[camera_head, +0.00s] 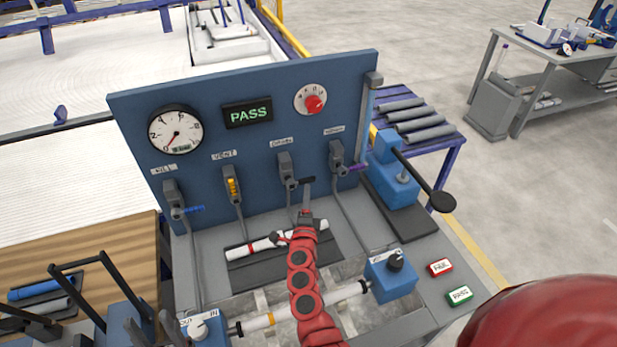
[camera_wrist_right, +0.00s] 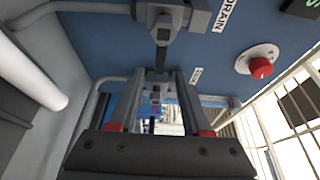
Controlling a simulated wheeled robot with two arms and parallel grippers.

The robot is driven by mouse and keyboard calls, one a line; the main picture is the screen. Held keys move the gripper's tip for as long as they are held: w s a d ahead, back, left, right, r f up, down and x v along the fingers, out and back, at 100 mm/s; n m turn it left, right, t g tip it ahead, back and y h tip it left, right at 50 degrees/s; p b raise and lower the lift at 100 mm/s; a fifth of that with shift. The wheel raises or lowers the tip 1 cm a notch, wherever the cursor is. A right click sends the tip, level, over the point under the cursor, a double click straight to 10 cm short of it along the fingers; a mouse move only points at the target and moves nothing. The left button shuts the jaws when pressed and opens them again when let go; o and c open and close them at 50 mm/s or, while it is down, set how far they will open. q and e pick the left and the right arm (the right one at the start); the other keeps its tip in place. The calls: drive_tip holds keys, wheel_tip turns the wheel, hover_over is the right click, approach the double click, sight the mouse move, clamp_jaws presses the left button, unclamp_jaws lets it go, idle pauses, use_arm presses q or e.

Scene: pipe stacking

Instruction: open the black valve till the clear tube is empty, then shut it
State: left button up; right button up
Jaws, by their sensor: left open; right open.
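The black valve (camera_head: 302,182) is under the DRAIN label on the blue panel. Its handle points sideways to the right in the head view. My right gripper (camera_head: 306,213) is open just below and in front of it. In the right wrist view the gripper (camera_wrist_right: 158,105) has its fingers apart with nothing clamped between them, and the valve (camera_wrist_right: 163,28) is just beyond the tips. The clear tube (camera_head: 366,115) stands upright at the panel's right edge; its liquid level is too small to tell. My left gripper is not in view.
A dial gauge (camera_head: 176,131), a PASS display (camera_head: 247,113) and a red knob (camera_head: 313,99) sit above. Blue-handled (camera_head: 190,209), yellow-handled (camera_head: 233,189) and purple-handled (camera_head: 352,168) valves flank the black one. A blue pump with a black lever (camera_head: 418,180) stands to the right.

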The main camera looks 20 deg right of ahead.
sight(308, 182)
drive_tip(key=x, duration=0.7)
drive_tip(key=shift+w, duration=0.15)
drive_tip(key=shift+d, duration=0.1)
clamp_jaws()
idle(1.1)
